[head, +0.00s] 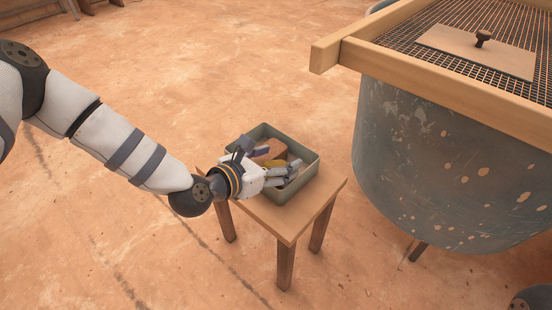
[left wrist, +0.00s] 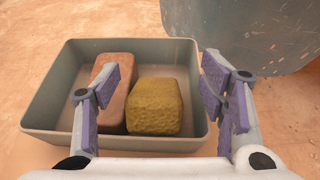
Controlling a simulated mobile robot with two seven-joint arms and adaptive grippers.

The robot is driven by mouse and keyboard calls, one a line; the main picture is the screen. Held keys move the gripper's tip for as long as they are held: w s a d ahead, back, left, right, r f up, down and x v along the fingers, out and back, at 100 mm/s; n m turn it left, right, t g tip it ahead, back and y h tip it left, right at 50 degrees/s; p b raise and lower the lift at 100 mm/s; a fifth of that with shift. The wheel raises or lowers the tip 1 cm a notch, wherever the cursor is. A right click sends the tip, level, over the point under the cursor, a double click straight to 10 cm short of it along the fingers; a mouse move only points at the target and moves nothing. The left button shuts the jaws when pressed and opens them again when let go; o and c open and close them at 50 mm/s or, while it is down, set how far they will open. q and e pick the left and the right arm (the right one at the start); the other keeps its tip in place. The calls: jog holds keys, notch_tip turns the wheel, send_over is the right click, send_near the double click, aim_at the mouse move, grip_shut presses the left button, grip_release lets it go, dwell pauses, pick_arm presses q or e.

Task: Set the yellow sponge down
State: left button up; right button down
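The yellow sponge (head: 273,163) lies in a grey-green tray (head: 308,166) on a small wooden stool. In the left wrist view the sponge (left wrist: 155,108) sits at the tray's right side, beside a reddish-brown block (left wrist: 112,85). My left gripper (head: 276,162) is over the tray. In the left wrist view its purple-padded fingers are spread wide on either side of the sponge, with gaps and nothing held between them. In the head view the gripper partly hides the sponge and the tray's near left side. My right gripper is not in view.
The wooden stool (head: 288,232) has a bare strip of top in front of the tray. A large worn drum (head: 440,165) stands close on the right, with a wood-framed mesh screen (head: 430,75) above it. Open earthen floor lies around.

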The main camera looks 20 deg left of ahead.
pick_arm(q)
jog(key=shift+s+a+r+p, duration=0.1)
jog(key=shift+s+r+p, duration=0.15)
jog(key=shift+r+p, duration=0.2)
jog(key=shift+s+a+r+p, duration=0.1)
jog(key=shift+s+r+p, duration=0.1)
jog(key=shift+r+p, duration=0.25)
jog(key=p+v, duration=0.2)
jog(key=v, duration=0.9)
jog(key=shift+f, duration=0.15)
